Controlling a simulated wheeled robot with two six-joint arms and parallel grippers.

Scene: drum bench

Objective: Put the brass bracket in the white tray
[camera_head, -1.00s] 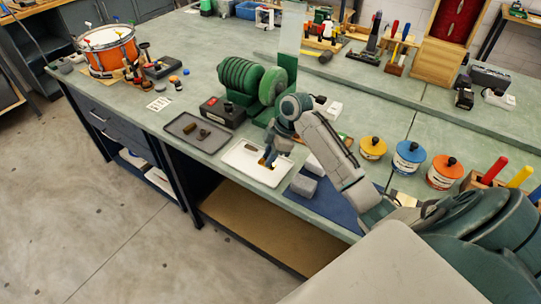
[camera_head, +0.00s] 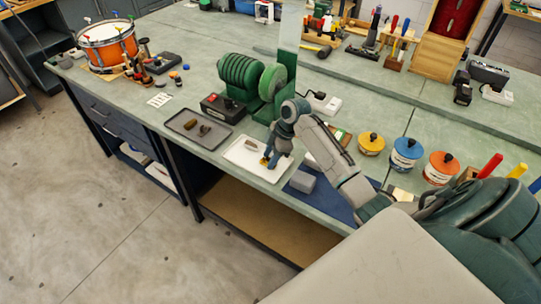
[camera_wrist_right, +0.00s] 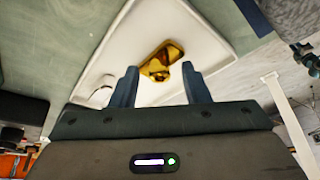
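The brass bracket (camera_wrist_right: 160,62) is a shiny gold piece that appears to lie on the floor of the white tray (camera_wrist_right: 205,45). In the head view the bracket (camera_head: 265,160) shows as a small yellow patch at my right fingertips, inside the white tray (camera_head: 240,158). My right gripper (camera_wrist_right: 160,75) is open, with a dark blue finger on either side of the bracket's near end and visible gaps to it. The right gripper (camera_head: 268,162) points down over the tray in the head view and partly hides the bracket. My left gripper is not in view.
A small greyish piece (camera_head: 251,146) also lies in the white tray. A dark tray (camera_head: 185,131) with small parts sits to its left, with a black box (camera_head: 223,108) behind. A grey block (camera_head: 302,181) rests on a blue mat (camera_head: 335,204) to the right.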

